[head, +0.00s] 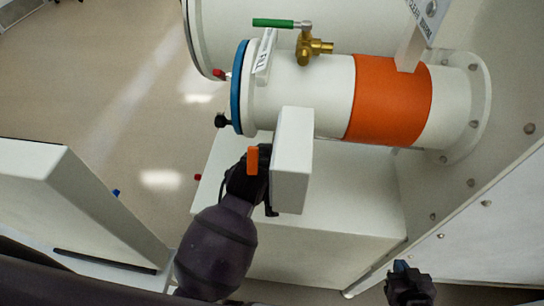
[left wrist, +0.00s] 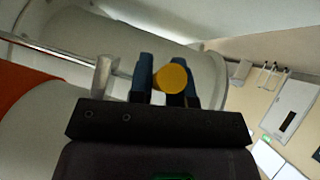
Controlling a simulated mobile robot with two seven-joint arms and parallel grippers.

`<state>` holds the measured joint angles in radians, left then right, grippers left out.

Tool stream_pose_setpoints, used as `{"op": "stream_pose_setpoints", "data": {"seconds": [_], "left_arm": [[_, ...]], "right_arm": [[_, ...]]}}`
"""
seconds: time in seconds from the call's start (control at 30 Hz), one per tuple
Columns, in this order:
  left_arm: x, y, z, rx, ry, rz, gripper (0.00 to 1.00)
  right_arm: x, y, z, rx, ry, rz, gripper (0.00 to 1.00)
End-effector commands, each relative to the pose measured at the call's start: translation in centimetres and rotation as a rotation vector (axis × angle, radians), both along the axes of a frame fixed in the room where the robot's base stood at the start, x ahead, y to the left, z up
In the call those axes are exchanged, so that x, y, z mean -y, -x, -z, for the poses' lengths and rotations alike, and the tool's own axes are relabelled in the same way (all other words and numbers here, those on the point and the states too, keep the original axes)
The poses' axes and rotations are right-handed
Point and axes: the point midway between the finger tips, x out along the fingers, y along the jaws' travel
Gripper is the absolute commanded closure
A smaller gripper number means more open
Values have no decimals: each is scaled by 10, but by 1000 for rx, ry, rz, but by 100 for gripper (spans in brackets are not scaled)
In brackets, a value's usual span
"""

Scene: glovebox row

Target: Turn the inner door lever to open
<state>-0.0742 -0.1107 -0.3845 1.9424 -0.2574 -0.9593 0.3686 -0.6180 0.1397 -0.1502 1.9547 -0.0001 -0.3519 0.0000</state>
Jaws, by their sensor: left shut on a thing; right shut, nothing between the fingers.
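The inner door lever's orange grip (head: 253,160) shows in the head view beside a white box, in front of the white cylinder. My left gripper (head: 256,172) reaches up to it from below; its fingertips are partly hidden there. In the left wrist view the left gripper's two blue fingers (left wrist: 161,82) are shut on the grip, whose round yellow-orange end (left wrist: 172,78) shows between them. How far the lever is turned cannot be told. My right gripper (head: 402,268) is shut and empty at the bottom right of the head view, apart from everything.
The white cylinder (head: 315,95) has a blue ring (head: 237,87) and an orange band (head: 388,100). The white box (head: 292,160) stands close to my left gripper. A green-handled brass valve (head: 309,46) sits above. A white cabinet (head: 75,205) is at left; open floor lies beyond.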

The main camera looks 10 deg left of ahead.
Motion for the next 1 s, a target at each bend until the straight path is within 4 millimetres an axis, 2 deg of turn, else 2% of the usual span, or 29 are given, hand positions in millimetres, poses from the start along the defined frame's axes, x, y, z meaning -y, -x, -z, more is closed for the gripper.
{"op": "stream_pose_setpoints", "data": {"seconds": [0.03, 0.17, 0.2, 0.73, 1.0], "left_arm": [[0, -1, -1, 4, 1, 0, 77], [0, -1, -1, 3, 1, 0, 57], [0, -1, -1, 3, 1, 0, 57], [0, 0, 1, 13, 0, 0, 57], [-1, -2, 9, 118, -3, -1, 57]], "right_arm": [[0, 0, 0, 0, 0, 0, 100], [0, 0, 0, 0, 0, 0, 100], [0, 0, 0, 0, 0, 0, 100], [0, 0, 0, 0, 0, 0, 100], [0, 0, 0, 0, 0, 0, 100]]}}
